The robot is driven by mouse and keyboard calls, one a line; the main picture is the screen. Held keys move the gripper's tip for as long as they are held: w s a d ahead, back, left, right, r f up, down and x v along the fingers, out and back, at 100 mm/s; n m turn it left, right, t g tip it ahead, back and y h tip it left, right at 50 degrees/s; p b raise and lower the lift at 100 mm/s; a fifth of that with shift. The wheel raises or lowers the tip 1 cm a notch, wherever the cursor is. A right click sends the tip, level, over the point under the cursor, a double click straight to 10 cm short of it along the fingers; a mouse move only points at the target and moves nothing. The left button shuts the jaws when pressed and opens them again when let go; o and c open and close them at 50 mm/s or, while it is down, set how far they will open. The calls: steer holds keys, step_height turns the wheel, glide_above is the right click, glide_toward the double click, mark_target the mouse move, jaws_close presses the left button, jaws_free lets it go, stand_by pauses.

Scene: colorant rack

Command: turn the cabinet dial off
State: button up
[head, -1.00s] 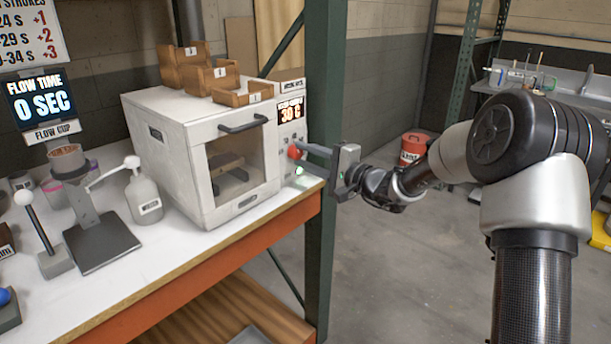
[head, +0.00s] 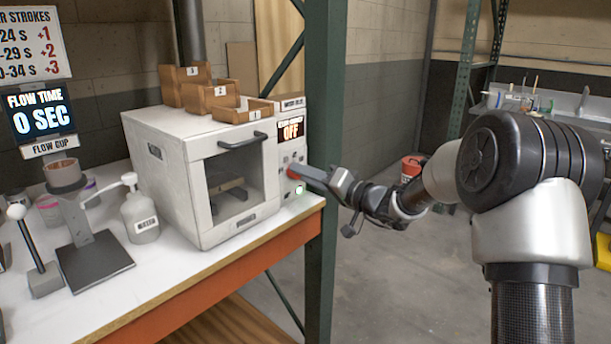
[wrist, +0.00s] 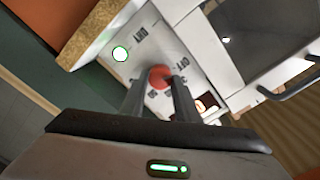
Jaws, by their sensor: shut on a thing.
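The cabinet (head: 180,160) is a white box with a windowed door, standing on the bench. Its control panel on the right has a display (head: 291,130) that reads OFF. The red dial (head: 293,172) sits on the panel below the display, and it also shows in the wrist view (wrist: 159,76). My gripper (head: 308,174) reaches the panel from the right and is shut on the dial. In the wrist view both fingers (wrist: 160,88) stand on either side of the dial, partly hiding it. A green light (head: 299,190) glows below it.
Several small wooden bins (head: 212,95) stand on top of the cabinet. A green rack post (head: 324,170) rises close to my gripper. A white bottle (head: 139,210) and a flow cup stand (head: 90,250) are on the bench at left.

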steer(key=shift+n, duration=0.5)
steer(key=o, duration=1.1)
steer(key=shift+c, duration=0.2)
steer(key=p+v, duration=0.1)
steer(key=v, duration=1.6)
steer(key=shift+d, duration=0.2)
steer(key=shift+s, duration=0.15)
